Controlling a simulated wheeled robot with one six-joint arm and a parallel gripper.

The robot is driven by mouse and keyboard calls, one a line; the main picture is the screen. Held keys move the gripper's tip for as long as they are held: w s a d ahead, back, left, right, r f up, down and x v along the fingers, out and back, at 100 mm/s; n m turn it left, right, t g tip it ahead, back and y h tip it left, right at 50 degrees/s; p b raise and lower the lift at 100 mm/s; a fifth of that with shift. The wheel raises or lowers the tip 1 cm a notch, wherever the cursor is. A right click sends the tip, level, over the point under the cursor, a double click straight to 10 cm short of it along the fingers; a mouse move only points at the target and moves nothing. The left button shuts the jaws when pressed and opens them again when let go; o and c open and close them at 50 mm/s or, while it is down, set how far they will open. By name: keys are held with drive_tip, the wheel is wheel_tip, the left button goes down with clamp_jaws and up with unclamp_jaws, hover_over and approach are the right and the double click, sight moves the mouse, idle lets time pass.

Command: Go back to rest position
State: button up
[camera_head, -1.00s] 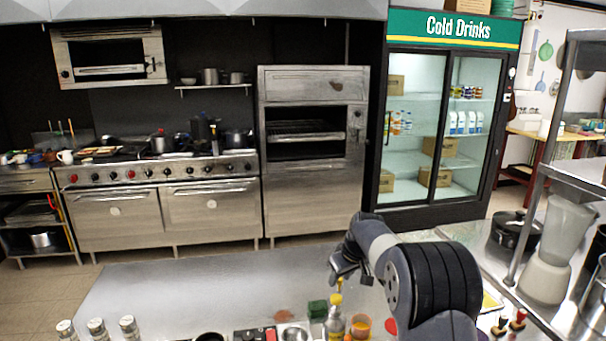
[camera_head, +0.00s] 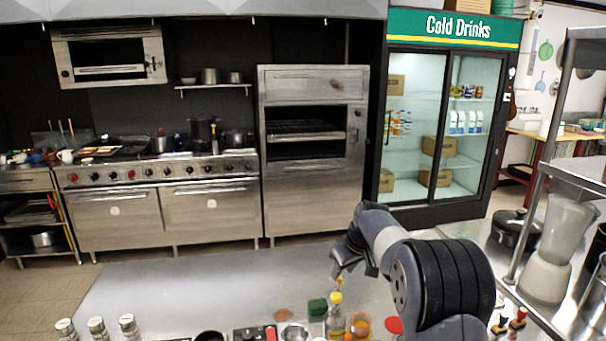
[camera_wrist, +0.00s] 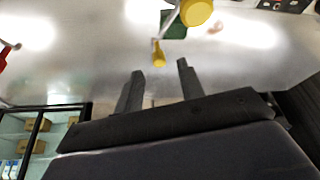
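My gripper (camera_head: 340,265) hangs from my bent arm above the near steel counter (camera_head: 190,285) in the head view. In the wrist view my gripper (camera_wrist: 160,85) has its two dark fingers apart, with nothing between them. A bottle with a yellow cap (camera_head: 335,318) stands on the counter just below the gripper in the head view. A yellow tip (camera_wrist: 158,56) shows just beyond the fingers in the wrist view; I cannot tell whether it touches them.
Beside the bottle are a green-topped container (camera_head: 317,309), an orange cup (camera_head: 362,324) and a small metal bowl (camera_head: 294,332). Several shakers (camera_head: 97,327) stand at the front left. A blender (camera_head: 556,245) and a dark pot (camera_head: 512,228) are at right. The counter's left middle is clear.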

sight(340, 277)
drive_tip(key=x, duration=0.3)
drive_tip(key=shift+f, duration=0.1)
drive_tip(key=shift+s+d+m+h+p, duration=0.2)
drive_tip(key=shift+d+m, duration=0.15)
drive_tip(key=shift+m, duration=0.25)
drive_tip(key=shift+s+d+m+h+p, duration=0.1)
drive_tip(key=shift+d+m+h, duration=0.15)
drive_tip(key=shift+m, duration=0.35)
drive_tip(key=shift+d, duration=0.1)
